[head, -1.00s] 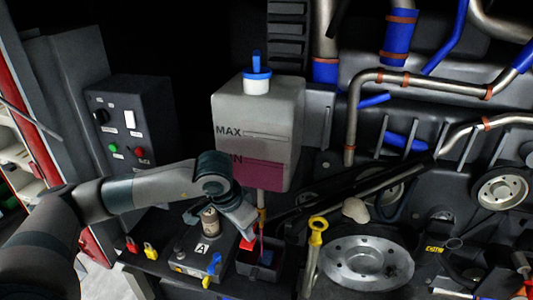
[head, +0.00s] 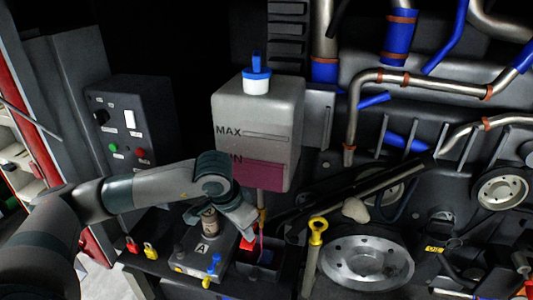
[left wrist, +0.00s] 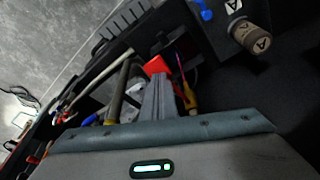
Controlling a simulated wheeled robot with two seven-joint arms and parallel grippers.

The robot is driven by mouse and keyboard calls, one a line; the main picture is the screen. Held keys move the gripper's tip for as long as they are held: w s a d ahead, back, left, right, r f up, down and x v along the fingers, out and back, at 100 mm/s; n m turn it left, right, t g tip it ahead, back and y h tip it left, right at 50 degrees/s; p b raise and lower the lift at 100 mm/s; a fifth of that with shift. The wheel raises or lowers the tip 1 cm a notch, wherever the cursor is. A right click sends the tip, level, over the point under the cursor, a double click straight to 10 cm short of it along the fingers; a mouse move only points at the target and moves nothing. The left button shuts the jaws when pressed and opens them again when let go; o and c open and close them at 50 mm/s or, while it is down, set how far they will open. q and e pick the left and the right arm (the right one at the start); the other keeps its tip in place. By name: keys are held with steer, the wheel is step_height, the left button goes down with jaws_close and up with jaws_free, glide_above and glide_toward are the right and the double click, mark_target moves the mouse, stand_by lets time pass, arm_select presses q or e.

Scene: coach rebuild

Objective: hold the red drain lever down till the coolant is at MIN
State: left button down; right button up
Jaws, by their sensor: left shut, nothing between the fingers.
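The grey coolant tank (head: 258,115) has a white and blue cap and MAX and MIN marks. Pink coolant (head: 257,176) fills its bottom, with its surface close to the MIN lettering, which my arm partly covers. The red drain lever (head: 247,243) is below the tank; it also shows in the left wrist view (left wrist: 157,66). My left gripper (head: 246,230) is shut and empty, with its fingertips at the lever, seemingly touching its top. A thin pink stream runs down beside the lever into a dark open container (head: 243,269). My right gripper is out of view.
A box marked A (head: 200,248) with a cylinder on top stands left of the lever. Red and yellow padlocks (head: 150,250) are further left. A yellow-handled dipstick (head: 317,232) and a large pulley (head: 366,262) are to the right. A control box (head: 131,122) stands at left.

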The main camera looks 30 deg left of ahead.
arm_select(q)
step_height(320, 180, up, 8)
steer(key=p, duration=0.2)
stand_by(0.7)
stand_by(0.3)
